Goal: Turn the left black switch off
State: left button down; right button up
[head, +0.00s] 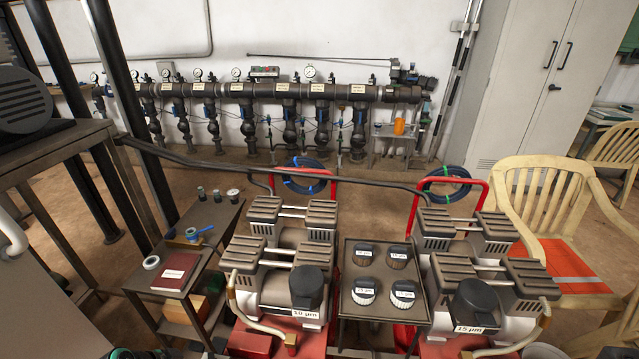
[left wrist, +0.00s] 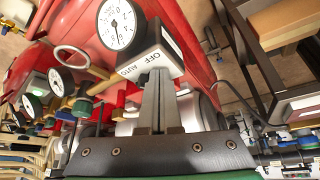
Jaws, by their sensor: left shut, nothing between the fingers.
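In the left wrist view, a pressure-switch box (left wrist: 146,52) stands at the top centre. It has a pale face with the words OFF and AUTO, and a dark side. In the head view, the left compressor (head: 278,265) and right compressor (head: 480,270) stand at the front; no OFF/AUTO switch is discernible there. Neither gripper shows in the head view.
In the left wrist view, a round gauge (left wrist: 116,24) sits beside the box, against a red tank (left wrist: 75,45). Brass fittings and more gauges crowd the left.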

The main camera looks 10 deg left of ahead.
pick_arm(q)
jog(key=shift+w, duration=0.1)
jog(key=shift+a, duration=0.15)
dwell(0.4)
jog(key=shift+s+a, duration=0.2)
jog(key=shift+s, duration=0.1)
notch_tip(320, 180, up, 6)
jog(key=p, duration=0.6)
jog(key=shift+p, duration=0.3)
